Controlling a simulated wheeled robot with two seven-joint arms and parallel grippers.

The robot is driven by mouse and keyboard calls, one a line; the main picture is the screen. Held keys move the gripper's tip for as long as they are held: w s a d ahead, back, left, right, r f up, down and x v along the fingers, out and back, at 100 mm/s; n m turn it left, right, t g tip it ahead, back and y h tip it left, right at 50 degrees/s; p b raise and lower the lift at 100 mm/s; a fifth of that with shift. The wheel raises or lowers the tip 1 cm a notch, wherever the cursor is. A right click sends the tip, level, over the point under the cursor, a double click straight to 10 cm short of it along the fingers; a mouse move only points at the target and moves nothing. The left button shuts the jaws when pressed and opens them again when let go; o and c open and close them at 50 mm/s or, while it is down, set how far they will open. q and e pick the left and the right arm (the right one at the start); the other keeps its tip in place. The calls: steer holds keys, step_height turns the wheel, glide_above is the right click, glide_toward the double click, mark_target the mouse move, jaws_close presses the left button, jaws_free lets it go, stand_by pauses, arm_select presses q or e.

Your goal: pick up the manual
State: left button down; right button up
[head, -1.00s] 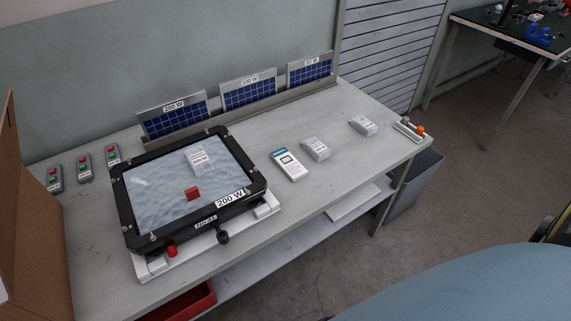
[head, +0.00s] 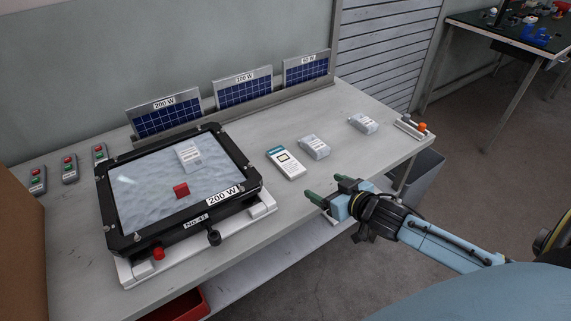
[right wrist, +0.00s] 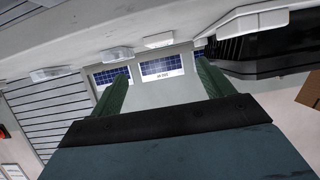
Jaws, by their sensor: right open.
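The manual (head: 286,162) looks like a flat white booklet with a teal top band and a dark-framed picture. It lies on the table between the floodlight and a grey-white box. My right gripper (head: 326,188) is open and empty at the table's front edge, in front of the manual and to its right, apart from it. In the right wrist view the fingers (right wrist: 161,72) are spread, and a thin white item, likely the manual (right wrist: 159,40), shows beyond them near the top. My left gripper is not in view.
The black-framed floodlight (head: 180,185) stands left of the manual. Two grey-white boxes (head: 314,147) (head: 363,124) lie to its right. Small solar panels (head: 244,92) stand along the back. Switch boxes (head: 69,168) are at left. Table around the manual's front is clear.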

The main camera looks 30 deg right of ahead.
steer(key=b, duration=0.1)
glide_toward(299, 174)
steer(key=x, duration=0.2)
steer(key=shift+w+a+r, duration=0.1)
steer(key=shift+w+r, duration=0.05)
steer(key=shift+w, duration=0.55)
steer(key=b+x, duration=0.1)
steer(key=x, duration=0.1)
steer(key=b+x, duration=0.1)
steer(key=x, duration=0.1)
steer(key=shift+f, duration=0.45)
steer(key=shift+w+f, duration=0.1)
steer(key=shift+w, duration=0.1)
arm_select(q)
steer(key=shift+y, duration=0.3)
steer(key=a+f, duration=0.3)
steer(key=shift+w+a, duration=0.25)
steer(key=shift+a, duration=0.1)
arm_select(e)
steer(key=c, duration=1.1)
